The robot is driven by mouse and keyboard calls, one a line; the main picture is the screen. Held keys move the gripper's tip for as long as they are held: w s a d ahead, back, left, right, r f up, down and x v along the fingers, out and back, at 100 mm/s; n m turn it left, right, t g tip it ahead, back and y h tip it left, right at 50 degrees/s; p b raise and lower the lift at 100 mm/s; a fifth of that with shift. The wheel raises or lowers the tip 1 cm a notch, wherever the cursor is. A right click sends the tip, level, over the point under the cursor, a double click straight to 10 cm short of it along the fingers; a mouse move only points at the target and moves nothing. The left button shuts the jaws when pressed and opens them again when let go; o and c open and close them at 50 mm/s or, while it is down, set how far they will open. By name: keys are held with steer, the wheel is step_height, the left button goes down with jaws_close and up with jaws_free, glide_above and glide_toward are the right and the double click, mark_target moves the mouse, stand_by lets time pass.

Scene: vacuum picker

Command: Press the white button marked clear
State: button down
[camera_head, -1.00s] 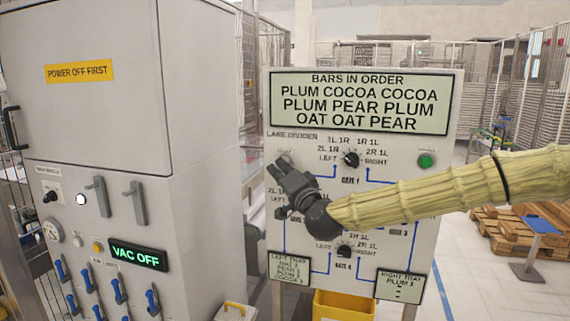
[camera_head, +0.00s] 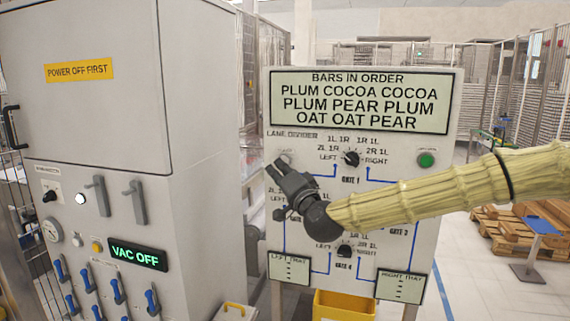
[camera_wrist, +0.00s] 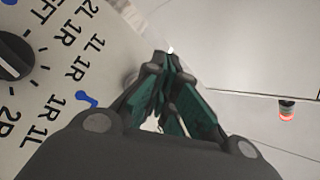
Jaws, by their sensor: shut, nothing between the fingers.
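A pale round button (camera_head: 285,158) sits at the upper left of the lane divider panel (camera_head: 310,180), partly hidden by my gripper; its label is not readable. My gripper (camera_head: 272,169) is shut and empty, its fingertips just left of and below this button in the head view. I cannot tell whether they touch it. In the wrist view my closed fingers (camera_wrist: 168,62) point past the panel's edge, and a small white spot shows at their tips. The left tray display (camera_head: 290,268) and right tray display (camera_head: 402,286) show only dashes under their titles.
A grey cabinet (camera_head: 190,110) stands close on the left, with a white button (camera_head: 81,199) and a VAC OFF display (camera_head: 138,254). A green button (camera_head: 426,160) and a gate 1 knob (camera_head: 351,158) are on the panel. A yellow bin (camera_head: 344,305) is below.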

stand_by(0.3)
steer(key=shift+s+a+b, duration=0.15)
steer(key=shift+s+a, duration=0.1)
steer(key=shift+s, duration=0.55)
steer(key=shift+s+a+b, duration=0.2)
steer(key=shift+s+a, duration=0.1)
steer(key=shift+s, duration=0.5)
steer(key=shift+s+a+b, duration=0.15)
steer(key=shift+s+a, duration=0.1)
steer(key=shift+s, duration=0.55)
